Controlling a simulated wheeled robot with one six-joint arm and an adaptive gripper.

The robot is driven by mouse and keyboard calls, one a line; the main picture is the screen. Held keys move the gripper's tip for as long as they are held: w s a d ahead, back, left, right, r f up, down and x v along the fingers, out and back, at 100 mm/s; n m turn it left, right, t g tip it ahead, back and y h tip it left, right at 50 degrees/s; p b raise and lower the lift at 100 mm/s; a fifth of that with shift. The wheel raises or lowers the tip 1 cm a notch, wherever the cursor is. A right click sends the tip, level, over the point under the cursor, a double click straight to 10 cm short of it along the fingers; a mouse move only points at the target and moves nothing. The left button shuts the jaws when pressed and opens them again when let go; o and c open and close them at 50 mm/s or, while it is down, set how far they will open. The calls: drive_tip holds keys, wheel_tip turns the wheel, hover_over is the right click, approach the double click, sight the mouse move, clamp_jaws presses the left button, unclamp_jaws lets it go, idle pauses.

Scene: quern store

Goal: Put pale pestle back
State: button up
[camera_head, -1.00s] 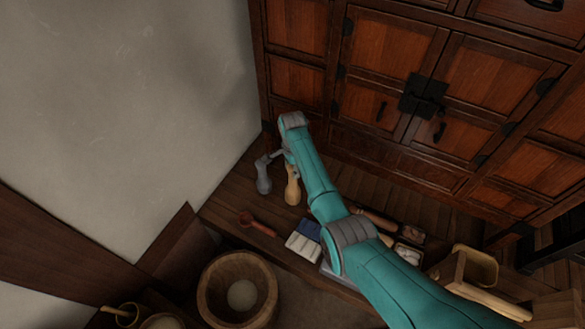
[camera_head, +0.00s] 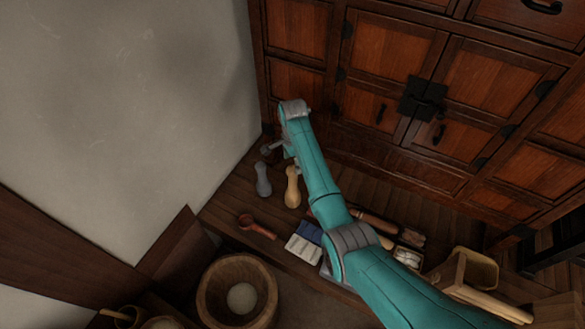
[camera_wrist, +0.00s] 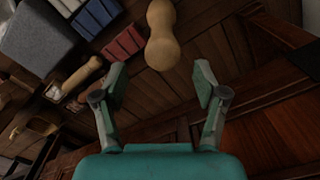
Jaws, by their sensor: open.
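The pale pestle (camera_head: 292,187) is a light wooden, waisted piece on the dark wooden bench, to the right of a grey pestle (camera_head: 263,180). In the wrist view the pale pestle (camera_wrist: 162,38) shows at top centre, cut by the frame edge, beyond my fingertips. My gripper (camera_wrist: 161,84) is open with nothing between its fingers. In the head view my gripper (camera_head: 276,149) is just behind the two pestles, on the cabinet side, partly hidden by my wrist. I cannot tell its exact height above the bench.
A red-brown ladle (camera_head: 258,227) and blue and white blocks (camera_head: 303,243) lie nearer the front edge. A wooden mortar (camera_head: 212,300) stands below. A wooden cabinet (camera_head: 300,80) rises behind, a pale wall (camera_head: 130,120) at left. A wooden box (camera_head: 450,272) is at right.

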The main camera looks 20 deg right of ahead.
drive_tip(key=shift+r, duration=2.2)
drive_tip(key=shift+s, duration=0.1)
